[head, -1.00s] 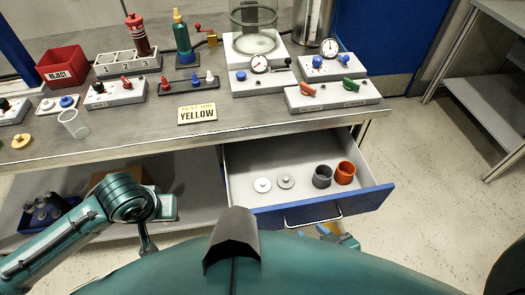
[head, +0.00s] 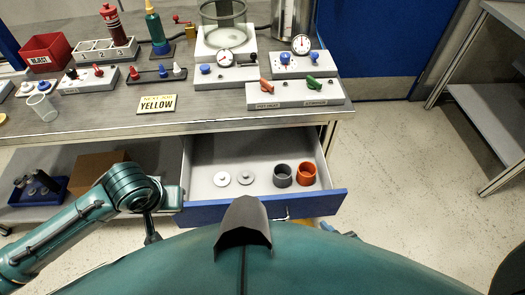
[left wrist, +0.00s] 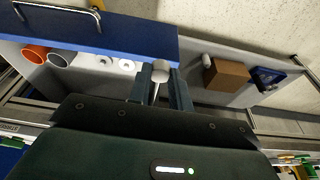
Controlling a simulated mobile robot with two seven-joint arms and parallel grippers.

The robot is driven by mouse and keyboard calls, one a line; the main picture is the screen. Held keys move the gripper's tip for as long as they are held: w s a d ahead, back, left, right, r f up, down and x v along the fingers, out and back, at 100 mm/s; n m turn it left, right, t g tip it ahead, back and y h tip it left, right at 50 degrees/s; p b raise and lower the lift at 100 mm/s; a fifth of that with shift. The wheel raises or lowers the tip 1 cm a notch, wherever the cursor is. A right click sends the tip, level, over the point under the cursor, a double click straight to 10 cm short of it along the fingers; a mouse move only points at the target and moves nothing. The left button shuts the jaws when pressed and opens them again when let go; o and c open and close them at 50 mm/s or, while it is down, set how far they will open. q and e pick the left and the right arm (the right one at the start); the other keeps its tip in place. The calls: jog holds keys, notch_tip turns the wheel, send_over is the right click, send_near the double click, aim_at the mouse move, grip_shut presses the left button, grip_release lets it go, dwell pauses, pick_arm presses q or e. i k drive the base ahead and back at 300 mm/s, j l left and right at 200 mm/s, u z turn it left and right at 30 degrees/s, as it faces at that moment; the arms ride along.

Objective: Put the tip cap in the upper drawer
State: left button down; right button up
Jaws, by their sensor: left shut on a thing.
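The upper drawer (head: 205,165) is pulled open under the bench, its blue front facing me. In the left wrist view my left gripper (left wrist: 161,74) is shut on a small pale piece with a rounded top, probably the tip cap (left wrist: 160,68). It is above the drawer's side-wall edge, near the blue drawer front (left wrist: 110,32). I cannot tell its height above the drawer. In the head view the left gripper and held piece are not clear beside my left arm. My right gripper (head: 340,230) barely shows beyond the drawer front; its jaws are unclear.
The drawer holds two pale discs (head: 222,179), a grey cup (head: 283,176) and an orange cup (head: 306,174). A cardboard box (head: 98,167) and blue bin (head: 40,191) are on the lower shelf.

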aim_at(261, 189)
jog(key=l, duration=0.6)
jog(key=l+u, duration=0.15)
jog(key=l, duration=0.4)
jog(key=k+l, duration=0.15)
jog(key=l, duration=0.45)
jog(key=i, duration=0.5)
jog(key=j+u, duration=0.05)
